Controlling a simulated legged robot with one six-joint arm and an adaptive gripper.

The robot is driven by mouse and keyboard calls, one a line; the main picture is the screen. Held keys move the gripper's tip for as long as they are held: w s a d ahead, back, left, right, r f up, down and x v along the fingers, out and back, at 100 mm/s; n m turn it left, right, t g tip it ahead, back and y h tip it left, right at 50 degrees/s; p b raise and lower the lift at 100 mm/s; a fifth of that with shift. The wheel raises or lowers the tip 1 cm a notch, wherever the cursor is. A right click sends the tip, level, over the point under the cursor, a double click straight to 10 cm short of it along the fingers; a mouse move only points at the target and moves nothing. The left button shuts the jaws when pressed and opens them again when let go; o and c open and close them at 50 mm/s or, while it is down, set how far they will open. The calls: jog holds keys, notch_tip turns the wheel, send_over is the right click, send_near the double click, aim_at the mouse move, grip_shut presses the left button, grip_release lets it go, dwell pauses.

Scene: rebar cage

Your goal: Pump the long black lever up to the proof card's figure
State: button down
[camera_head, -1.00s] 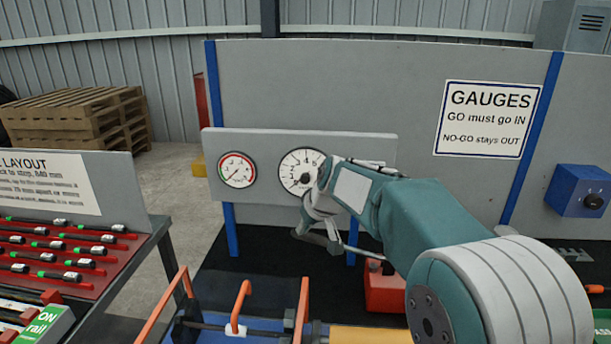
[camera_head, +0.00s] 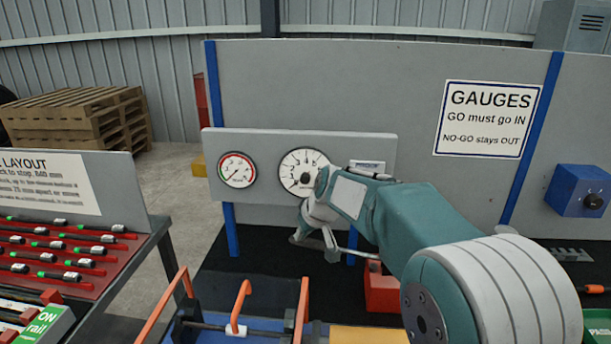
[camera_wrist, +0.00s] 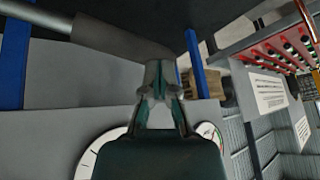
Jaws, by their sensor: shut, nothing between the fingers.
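My gripper (camera_wrist: 162,72) is shut and empty, with its fingers close together in the wrist view. Its tips are at the underside of the dark grip of the long lever (camera_wrist: 118,40), touching or nearly so. The lever's lighter rod (camera_wrist: 42,12) runs to the upper left. In the head view, the lever rod (camera_head: 358,252) shows below my wrist, near a red box (camera_head: 382,288). A large white dial (camera_head: 303,165) is on the grey panel, partly hidden by my arm. A small white card (camera_head: 367,165) shows above my arm; its figure is unreadable.
A smaller red-and-green gauge (camera_head: 237,170) is left of the dial. Orange handles (camera_head: 240,305) stand up in front.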

jog(key=shift+f, duration=0.15)
jog(key=shift+a+f, duration=0.15)
jog(key=shift+f, duration=0.45)
jog(key=shift+f, duration=0.65)
